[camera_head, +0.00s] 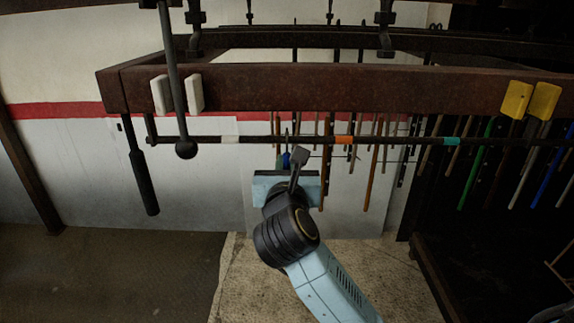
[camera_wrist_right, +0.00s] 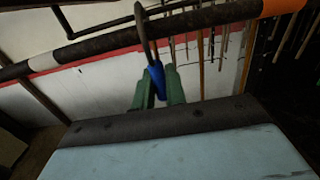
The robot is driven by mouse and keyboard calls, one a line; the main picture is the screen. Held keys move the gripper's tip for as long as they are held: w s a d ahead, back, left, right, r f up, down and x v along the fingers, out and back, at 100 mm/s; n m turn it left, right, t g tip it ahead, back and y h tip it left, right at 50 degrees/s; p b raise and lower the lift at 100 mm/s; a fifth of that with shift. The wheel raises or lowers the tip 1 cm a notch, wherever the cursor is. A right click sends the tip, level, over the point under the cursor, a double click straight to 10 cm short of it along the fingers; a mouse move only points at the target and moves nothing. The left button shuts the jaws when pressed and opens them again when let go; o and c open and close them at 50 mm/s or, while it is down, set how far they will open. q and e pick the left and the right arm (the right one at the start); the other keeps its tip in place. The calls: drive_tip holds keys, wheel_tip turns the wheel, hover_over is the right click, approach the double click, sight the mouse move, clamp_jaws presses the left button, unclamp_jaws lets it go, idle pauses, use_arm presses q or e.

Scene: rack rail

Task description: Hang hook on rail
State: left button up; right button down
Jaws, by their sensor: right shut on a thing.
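The rail (camera_head: 390,140) is a thin dark horizontal bar with white, orange and teal bands, below a thick brown beam. It also crosses the top of the right wrist view (camera_wrist_right: 95,47). My right gripper (camera_head: 288,167) is below the rail, left of the orange band. In the right wrist view its green fingers (camera_wrist_right: 160,88) are shut on the blue part of the hook (camera_wrist_right: 155,78). The hook's grey metal rises from there and crosses the rail in the picture, between the white and orange bands. My left gripper is out of view.
The brown beam (camera_head: 330,88) carries white pads (camera_head: 162,94) and yellow pads (camera_head: 516,99). A dark rod with a ball end (camera_head: 186,149) hangs near the rail's left end. Several coloured sticks (camera_head: 480,160) hang behind the rail at right.

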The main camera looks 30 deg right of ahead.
drive_tip(key=shift+f, duration=0.35)
idle(0.5)
drive_tip(key=c, duration=1.4)
unclamp_jaws()
drive_tip(key=shift+o, duration=0.2)
drive_tip(key=b+v, duration=0.2)
drive_tip(key=v, duration=1.1)
drive_tip(key=shift+s+a, duration=0.1)
